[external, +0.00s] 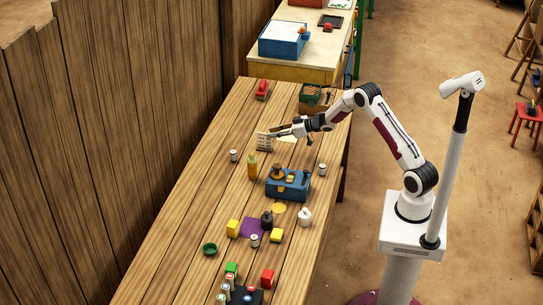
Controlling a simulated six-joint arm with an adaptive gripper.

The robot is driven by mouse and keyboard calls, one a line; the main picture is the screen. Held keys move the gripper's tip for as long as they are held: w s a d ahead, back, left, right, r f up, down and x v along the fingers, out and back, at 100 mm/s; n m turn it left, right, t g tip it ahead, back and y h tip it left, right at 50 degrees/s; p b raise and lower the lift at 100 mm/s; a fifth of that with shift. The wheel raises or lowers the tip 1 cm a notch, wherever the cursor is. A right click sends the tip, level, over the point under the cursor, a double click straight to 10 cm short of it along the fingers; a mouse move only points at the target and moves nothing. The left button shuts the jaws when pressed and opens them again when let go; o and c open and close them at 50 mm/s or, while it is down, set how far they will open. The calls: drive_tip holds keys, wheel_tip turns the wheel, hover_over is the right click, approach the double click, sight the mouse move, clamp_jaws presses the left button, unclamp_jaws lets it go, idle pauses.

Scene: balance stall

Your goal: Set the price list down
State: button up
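The price list (264,142) is a small pale card with dark lines of writing. It hangs at the fingertips of my gripper (273,133), which reaches in from the right over the far half of the wooden table. My gripper looks shut on the card's upper edge, though the fingers are small in the picture. The card's lower edge is close to the tabletop; I cannot tell whether it touches.
A pale sheet (287,137) lies under my gripper. An orange bottle (252,166), a small can (233,155) and a blue box (289,186) stand nearer. The table's left side is mostly clear.

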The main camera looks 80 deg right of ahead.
sight(265, 135)
drive_tip(key=shift+x, duration=2.65)
drive_tip(key=shift+s+f, duration=0.1)
clamp_jaws()
